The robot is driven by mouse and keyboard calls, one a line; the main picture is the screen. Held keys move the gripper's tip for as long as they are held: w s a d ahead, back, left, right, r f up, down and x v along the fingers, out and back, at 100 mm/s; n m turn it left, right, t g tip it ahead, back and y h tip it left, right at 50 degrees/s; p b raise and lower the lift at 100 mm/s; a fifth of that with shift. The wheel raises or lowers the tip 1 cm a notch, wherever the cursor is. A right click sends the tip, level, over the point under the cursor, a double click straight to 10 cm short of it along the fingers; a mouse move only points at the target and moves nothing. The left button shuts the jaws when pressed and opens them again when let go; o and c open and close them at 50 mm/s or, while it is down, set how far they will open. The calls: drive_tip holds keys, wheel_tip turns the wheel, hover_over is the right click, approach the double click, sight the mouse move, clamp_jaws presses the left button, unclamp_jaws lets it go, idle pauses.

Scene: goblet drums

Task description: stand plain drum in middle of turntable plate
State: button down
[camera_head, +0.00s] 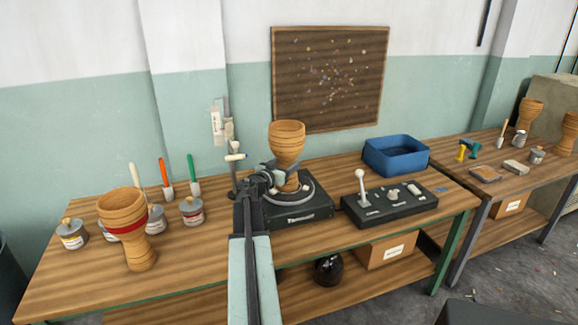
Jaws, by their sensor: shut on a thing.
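The plain drum (287,140) is a wooden goblet shape without a band. It is upright over the turntable plate (307,191), a grey disc on a black base. My gripper (282,176) is shut on the drum's narrow lower part from the front left. The drum's foot is partly hidden by my gripper, and it appears at or just above the plate; I cannot tell whether it touches. A second drum with a red band (123,229) stands upright on the bench at left, apart from my gripper.
Paint cans (191,211) and upright brushes stand at left around the banded drum. A black control box (388,204) with a white lever is right of the turntable. A blue bin (396,156) sits behind it. A second bench (505,188) at right holds more drums and tools.

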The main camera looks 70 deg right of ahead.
drive_tip(key=shift+c, duration=1.9)
unclamp_jaws()
drive_tip(key=shift+s, duration=0.15)
drive_tip(key=shift+a+r, duration=0.1)
drive_tip(key=shift+a, duration=0.05)
drive_tip(key=v, duration=1.1)
drive_tip(key=shift+a+p, duration=0.3)
drive_tip(key=shift+p, duration=0.1)
